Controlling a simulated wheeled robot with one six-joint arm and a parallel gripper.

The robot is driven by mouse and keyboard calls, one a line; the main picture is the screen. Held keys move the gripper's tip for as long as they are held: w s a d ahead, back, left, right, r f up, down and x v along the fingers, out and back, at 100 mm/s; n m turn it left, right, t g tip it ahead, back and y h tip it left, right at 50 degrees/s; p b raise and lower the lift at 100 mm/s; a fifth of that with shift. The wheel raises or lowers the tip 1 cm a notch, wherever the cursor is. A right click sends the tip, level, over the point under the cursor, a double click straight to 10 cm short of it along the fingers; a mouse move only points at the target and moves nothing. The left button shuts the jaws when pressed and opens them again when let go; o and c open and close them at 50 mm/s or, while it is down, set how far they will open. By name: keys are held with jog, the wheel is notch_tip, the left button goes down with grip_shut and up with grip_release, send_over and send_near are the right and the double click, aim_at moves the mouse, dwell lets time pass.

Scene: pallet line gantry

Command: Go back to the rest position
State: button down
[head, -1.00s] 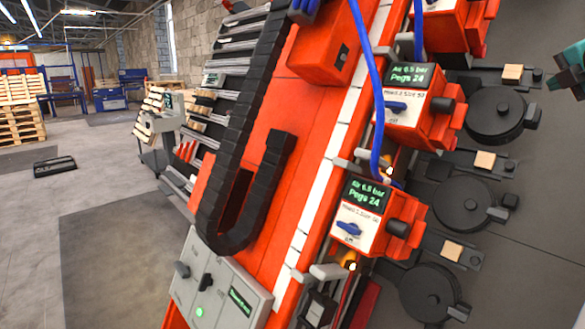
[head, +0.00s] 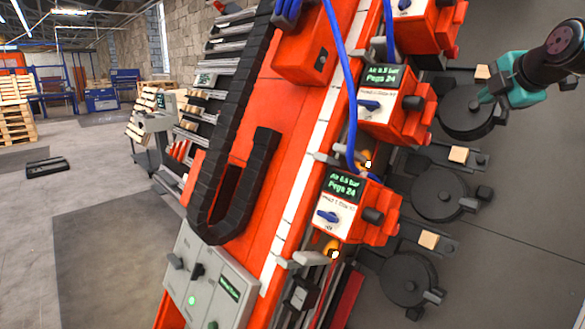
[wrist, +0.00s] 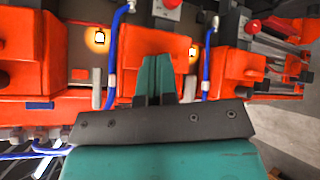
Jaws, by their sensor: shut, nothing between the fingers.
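My gripper (wrist: 157,70) shows in the wrist view with its teal fingers together and nothing between them. In the head view my gripper (head: 484,96) comes in at the upper right, over the dark side of the line near a round black disc (head: 470,110). It looks apart from the red nailing units. In the wrist view, red housings and blue hoses (wrist: 115,50) lie beyond the fingers.
A red gantry beam (head: 275,140) with a black cable chain (head: 225,205) runs through the middle. Red units (head: 350,215) with blue valves line its right side. A grey control box (head: 210,285) sits at the lower left. Open floor lies at the left.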

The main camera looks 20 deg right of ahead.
jog(key=a+f+m+g+y+p, duration=0.1)
jog(key=a+f+m+g+y, duration=0.25)
jog(key=a, duration=1.15)
jog(key=a+f+m+g+y+p, duration=0.15)
jog(key=a+f+y, duration=0.35)
jog(key=a, duration=1)
jog(key=s+a+f+m+g, duration=0.2)
jog(key=s+a+f+g, duration=0.1)
jog(key=s+a, duration=0.4)
jog(key=s+a+f+m+g, duration=0.2)
jog(key=s+a+f, duration=0.3)
jog(key=s, duration=0.7)
jog(key=shift+a+f+g+h, duration=0.4)
jog(key=shift+a+g, duration=0.4)
jog(key=shift+a, duration=0.4)
jog(key=shift+d+r, duration=0.1)
jog(key=shift+r, duration=0.05)
